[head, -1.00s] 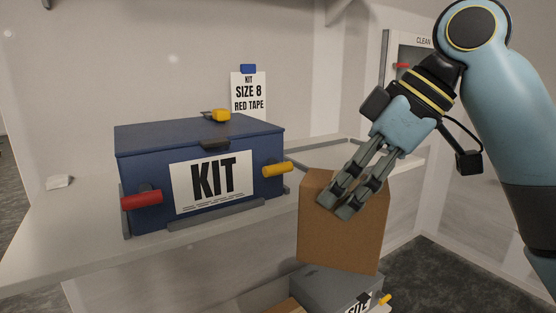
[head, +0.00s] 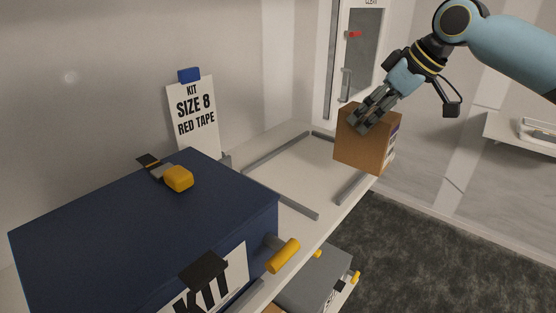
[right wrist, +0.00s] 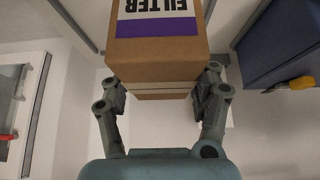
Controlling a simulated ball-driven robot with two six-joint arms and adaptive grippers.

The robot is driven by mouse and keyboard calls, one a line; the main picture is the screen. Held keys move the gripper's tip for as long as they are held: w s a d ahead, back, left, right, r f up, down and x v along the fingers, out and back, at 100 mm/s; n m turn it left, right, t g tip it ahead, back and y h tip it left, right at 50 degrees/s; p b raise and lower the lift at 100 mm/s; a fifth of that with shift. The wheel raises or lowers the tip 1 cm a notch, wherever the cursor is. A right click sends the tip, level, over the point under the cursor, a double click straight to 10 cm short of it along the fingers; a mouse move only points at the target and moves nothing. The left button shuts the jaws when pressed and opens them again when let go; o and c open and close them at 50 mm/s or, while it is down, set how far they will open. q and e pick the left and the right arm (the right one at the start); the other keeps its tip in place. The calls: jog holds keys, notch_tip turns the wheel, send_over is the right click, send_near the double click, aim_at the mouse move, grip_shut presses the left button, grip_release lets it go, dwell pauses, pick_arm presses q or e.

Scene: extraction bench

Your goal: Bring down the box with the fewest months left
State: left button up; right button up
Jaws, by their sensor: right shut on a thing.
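My right gripper (head: 366,120) is shut on a brown cardboard box (head: 362,148), holding it at the right of the head view, near the outer end of the shelf. In the right wrist view the box (right wrist: 157,58) sits between the fingers of the gripper (right wrist: 160,95). That view shows a white label reading FILTER with a purple band, upside down. In the head view only a sliver of the label shows at the box's right side. No months can be read. Whether the box touches the shelf cannot be told. My left gripper is not in view.
A blue KIT box (head: 120,225) with yellow handle stands on the shelf (head: 310,165). Grey rails frame an empty patch beside it. A sign reading KIT SIZE 8 RED TAPE (head: 194,112) stands behind. A grey box (head: 312,280) is below. Dark floor (head: 420,235) lies open at right.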

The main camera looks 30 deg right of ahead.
jog(key=w+a+f+p, duration=0.3)
jog(key=w+a+f, duration=0.4)
jog(key=f, duration=0.3)
jog(key=shift+w+a+f, duration=0.35)
jog(key=shift+w, duration=0.3)
jog(key=o, duration=1.7)
jog(key=shift+f, duration=0.1)
